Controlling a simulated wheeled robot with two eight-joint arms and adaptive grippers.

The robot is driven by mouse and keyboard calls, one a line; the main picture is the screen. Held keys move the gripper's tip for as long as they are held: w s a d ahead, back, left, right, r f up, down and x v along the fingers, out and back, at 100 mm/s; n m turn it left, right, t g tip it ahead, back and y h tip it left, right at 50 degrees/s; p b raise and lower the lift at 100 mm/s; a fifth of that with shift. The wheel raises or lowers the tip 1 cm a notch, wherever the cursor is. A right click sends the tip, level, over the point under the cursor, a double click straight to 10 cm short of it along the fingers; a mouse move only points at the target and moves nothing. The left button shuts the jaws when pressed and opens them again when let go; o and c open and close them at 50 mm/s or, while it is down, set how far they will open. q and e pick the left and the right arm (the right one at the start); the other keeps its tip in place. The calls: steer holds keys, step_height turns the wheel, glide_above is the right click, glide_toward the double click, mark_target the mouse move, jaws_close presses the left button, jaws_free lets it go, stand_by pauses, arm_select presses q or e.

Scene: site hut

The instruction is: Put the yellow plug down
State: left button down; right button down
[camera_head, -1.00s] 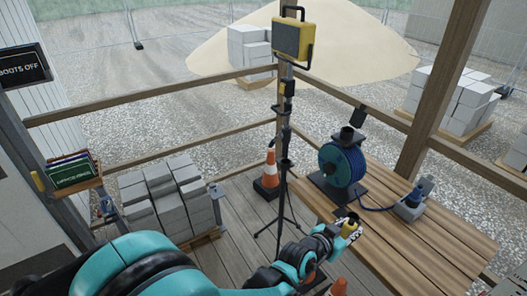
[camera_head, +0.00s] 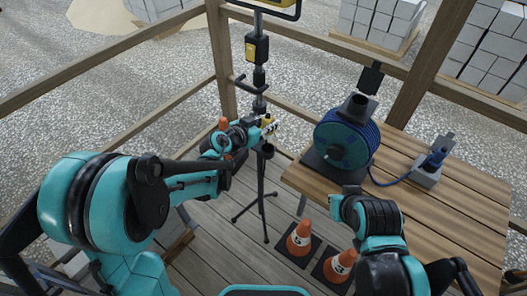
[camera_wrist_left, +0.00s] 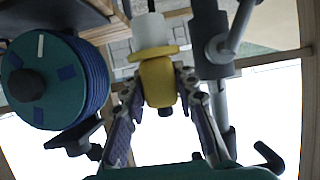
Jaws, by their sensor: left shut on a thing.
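The yellow plug (camera_head: 269,122) is held up in the air by my left gripper (camera_head: 262,129), beside the pole of the lamp stand in the head view. In the left wrist view the yellow plug (camera_wrist_left: 157,82) sits between the two fingers of my left gripper (camera_wrist_left: 159,105), which are shut on its yellow body. A pale end of the plug points to the top of that picture. My right arm shows at the lower right of the head view, in front of the bench, but I cannot make out its fingers.
The lamp stand (camera_head: 263,185) stands on the deck close to the left gripper. A blue cable reel (camera_head: 346,140) and a grey socket box (camera_head: 425,176) are on the wooden bench (camera_head: 460,222). Two orange cones (camera_head: 299,239) stand below. Wooden rails edge the deck.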

arm_select(q)
step_height(320, 180, down, 9)
steer(key=b, duration=0.4)
steer(key=shift+f, duration=0.2)
steer(key=shift+r, duration=0.1)
steer(key=shift+f, duration=0.25)
steer(key=c, duration=1.2)
jaws_free()
